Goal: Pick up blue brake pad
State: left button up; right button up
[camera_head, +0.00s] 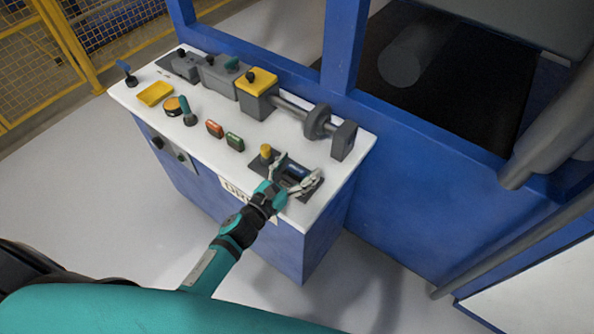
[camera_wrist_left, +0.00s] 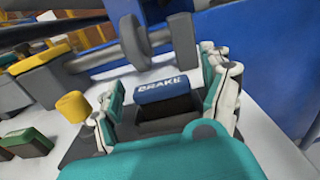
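The blue brake pad (camera_head: 298,171) sits on a dark grey base (camera_head: 262,165) near the front right of the white-topped bench. In the left wrist view the pad (camera_wrist_left: 161,89) shows white lettering "BRAKE". My left gripper (camera_head: 297,178) is open over the base, with its fingers on either side of the pad. In the left wrist view the fingers (camera_wrist_left: 165,85) are spread and a gap shows between them and the pad. My right gripper is not in view.
A yellow knob (camera_head: 265,151) stands on the base beside the pad. A grey roller shaft (camera_head: 317,122) lies behind. Green (camera_head: 235,141) and orange (camera_head: 214,128) buttons are to the left. A blue machine frame (camera_head: 400,160) rises at the right.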

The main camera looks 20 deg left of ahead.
pick_arm(q)
jog(key=c, duration=1.3)
jog(key=shift+r, duration=0.1)
